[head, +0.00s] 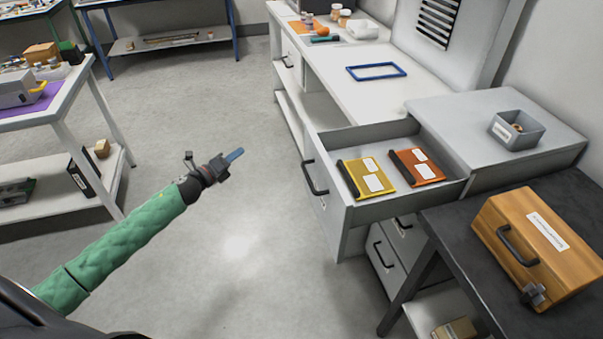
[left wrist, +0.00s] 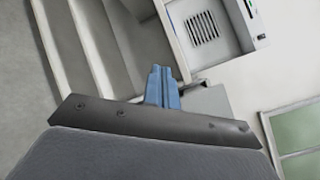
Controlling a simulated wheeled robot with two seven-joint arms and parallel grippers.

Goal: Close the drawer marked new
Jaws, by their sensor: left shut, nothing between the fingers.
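A grey drawer (head: 400,205) stands pulled out from the white cabinet in the head view. Its front (head: 323,190) has a dark bar handle (head: 314,178) and a small label too small to read. A yellow folder-like item (head: 367,177) and an orange one (head: 417,166) lie inside it. My left gripper (head: 236,156) is shut and empty, above the floor to the left of the drawer front and clear of the handle. Its blue fingers also show together in the left wrist view (left wrist: 162,88). My right gripper is not in view.
A lower drawer with a handle (head: 383,254) sits below. A dark table (head: 455,225) with a wooden case (head: 540,245) stands at the right. A grey bin (head: 517,130) rests on the cabinet top. A white table (head: 75,90) is at the left. The floor between is clear.

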